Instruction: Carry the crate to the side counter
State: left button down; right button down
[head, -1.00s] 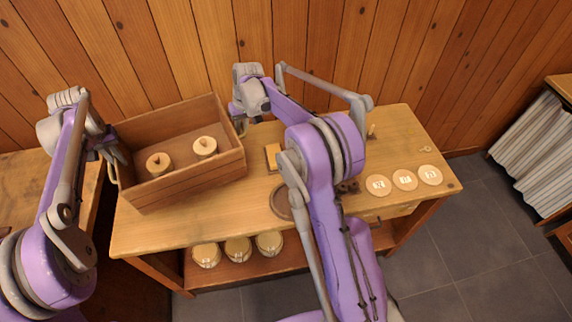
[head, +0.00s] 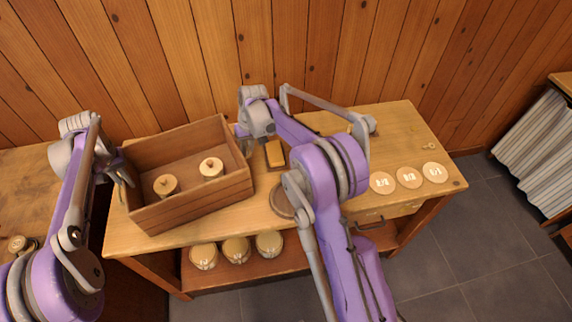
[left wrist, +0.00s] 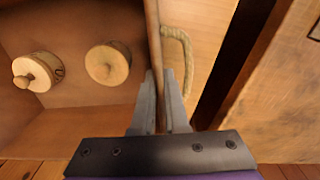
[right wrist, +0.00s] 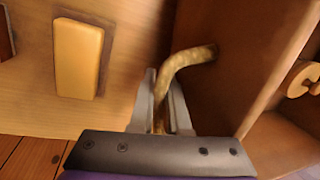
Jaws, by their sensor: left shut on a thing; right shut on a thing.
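The brown wooden crate (head: 200,200) is at the left end of the wooden table, with two pale round knobbed spools (head: 166,185) (head: 211,168) inside. Whether its bottom touches the tabletop I cannot tell. My left gripper (left wrist: 160,100) is shut on the crate's end wall, its fingers either side of the wall, beside a rope handle (left wrist: 187,55). A wooden counter (head: 35,190) stands at the left; another (head: 562,85) shows at the right edge.
The table (head: 400,130) holds a yellow block (head: 275,153), a dark round dish (head: 281,203) and three pale marked discs (head: 409,177). Several jars (head: 236,249) stand on its lower shelf. A small jar (head: 18,243) sits at the left. Grey floor (head: 480,240) is open at right.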

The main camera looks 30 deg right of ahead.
pick_arm(q)
jog(key=shift+s+f, duration=0.25)
jog(key=shift+f, duration=0.4)
pick_arm(e)
jog(key=shift+s+f, duration=0.25)
jog(key=shift+f, duration=0.45)
pick_arm(q)
jog(key=c, duration=1)
grip_release()
jog(key=shift+r, duration=0.3)
pick_arm(e)
jog(key=c, duration=0.9)
grip_release()
jog(key=shift+r, duration=0.3)
pick_arm(q)
jog(key=shift+o, duration=0.3)
jog(key=shift+w, duration=0.1)
pick_arm(e)
jog(key=shift+w, duration=0.1)
